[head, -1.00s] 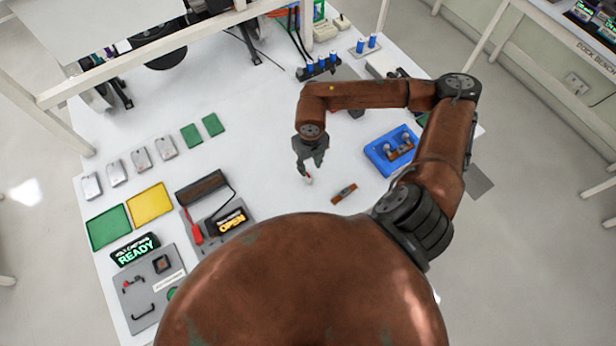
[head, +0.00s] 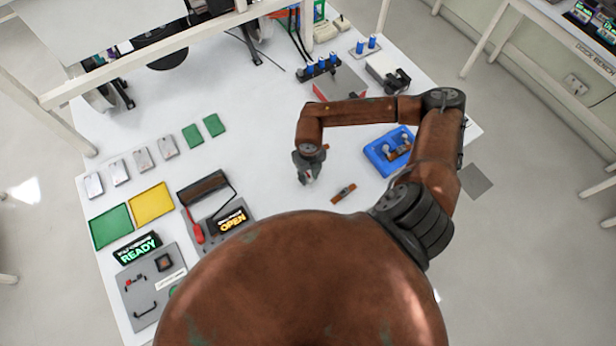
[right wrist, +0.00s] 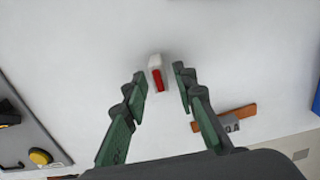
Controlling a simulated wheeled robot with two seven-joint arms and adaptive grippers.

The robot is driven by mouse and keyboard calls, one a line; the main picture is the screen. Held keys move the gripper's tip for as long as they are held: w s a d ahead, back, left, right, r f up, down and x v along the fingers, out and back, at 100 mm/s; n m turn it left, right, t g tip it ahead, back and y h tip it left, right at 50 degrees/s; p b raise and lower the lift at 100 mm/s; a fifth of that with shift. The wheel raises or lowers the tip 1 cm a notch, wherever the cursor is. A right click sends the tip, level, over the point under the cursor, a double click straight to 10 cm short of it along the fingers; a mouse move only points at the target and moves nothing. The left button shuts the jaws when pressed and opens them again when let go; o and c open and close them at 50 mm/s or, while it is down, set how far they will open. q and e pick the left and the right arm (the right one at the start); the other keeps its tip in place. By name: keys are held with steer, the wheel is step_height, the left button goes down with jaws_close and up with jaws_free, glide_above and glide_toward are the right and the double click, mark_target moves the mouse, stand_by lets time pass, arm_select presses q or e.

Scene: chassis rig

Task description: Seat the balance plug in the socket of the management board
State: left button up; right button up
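A small white and red plug, which looks like the balance plug (right wrist: 157,73), lies on the white table in the right wrist view. My right gripper (right wrist: 157,80) is open, its two fingers apart on either side of the plug, with clear space between. In the head view the right gripper (head: 307,180) points down over the table and mostly hides the plug. An orange-brown strip with a dark grey block (head: 344,192) lies just right of it; I cannot tell whether this is the management board. It also shows in the right wrist view (right wrist: 243,115). My left gripper is not in view.
A blue tray (head: 374,155) with parts stands to the right. Grey plates with the READY sign (head: 137,248) and OPEN sign (head: 232,220) are at the left front. The table's middle is clear.

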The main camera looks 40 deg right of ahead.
jaws_close()
